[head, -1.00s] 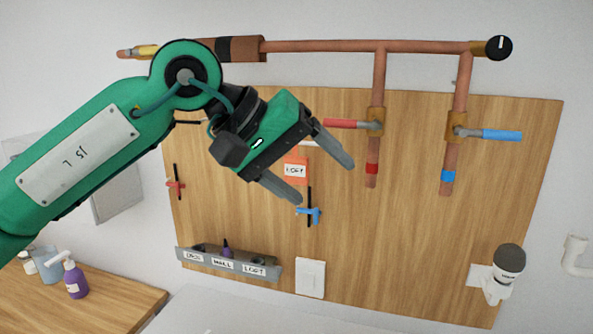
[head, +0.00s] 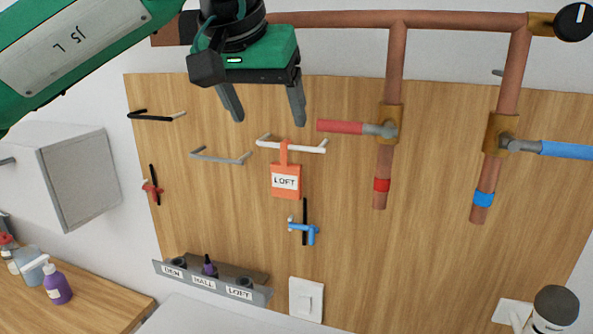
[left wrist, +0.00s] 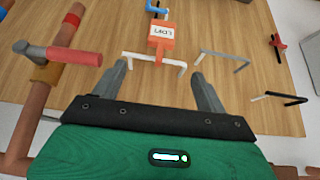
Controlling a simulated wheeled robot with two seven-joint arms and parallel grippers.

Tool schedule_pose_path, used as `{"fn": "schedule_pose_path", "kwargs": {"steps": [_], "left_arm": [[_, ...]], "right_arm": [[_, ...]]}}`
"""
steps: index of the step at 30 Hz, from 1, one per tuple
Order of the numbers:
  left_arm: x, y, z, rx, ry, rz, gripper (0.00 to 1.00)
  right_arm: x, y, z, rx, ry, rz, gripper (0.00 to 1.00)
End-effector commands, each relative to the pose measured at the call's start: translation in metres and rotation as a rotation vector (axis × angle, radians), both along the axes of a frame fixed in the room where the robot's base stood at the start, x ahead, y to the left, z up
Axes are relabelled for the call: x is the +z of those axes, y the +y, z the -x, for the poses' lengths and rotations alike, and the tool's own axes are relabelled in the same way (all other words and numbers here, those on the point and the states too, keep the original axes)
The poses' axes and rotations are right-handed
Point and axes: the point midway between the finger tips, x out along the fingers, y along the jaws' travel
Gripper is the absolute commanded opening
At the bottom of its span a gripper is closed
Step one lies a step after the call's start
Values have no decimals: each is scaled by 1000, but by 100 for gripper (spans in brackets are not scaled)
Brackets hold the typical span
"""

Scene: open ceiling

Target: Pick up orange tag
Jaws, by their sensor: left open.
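The orange tag (head: 286,188) with a white LOFT label hangs by its strap from a white rail (head: 310,148) on the wooden board. It also shows in the left wrist view (left wrist: 161,38), just beyond the fingertips. My left gripper (head: 268,122) is open and empty, fingers pointing down, above the tag and the white rail in the head view. In the left wrist view the gripper (left wrist: 158,68) has its fingertips spread on either side of the white rail's middle, apart from the tag. My right gripper is not in view.
Copper pipes with a red lever (head: 342,127) and a blue lever (head: 562,149) stand right of the tag. A grey rail (head: 222,158) and black rail (head: 157,116) are left. A labelled holder (head: 258,294) and white switch (head: 306,299) sit below.

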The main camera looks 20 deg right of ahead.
Motion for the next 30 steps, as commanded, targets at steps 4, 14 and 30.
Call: {"fn": "schedule_pose_path", "kwargs": {"steps": [4,14,30], "left_arm": [[-1,0,-2,2,-5,-7,75],[-47,-16,-26,2,-1,-7,75],[-100,-36,-55,1,0,-6,75]], "right_arm": [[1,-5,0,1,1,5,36],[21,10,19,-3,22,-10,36],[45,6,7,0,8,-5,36]]}}
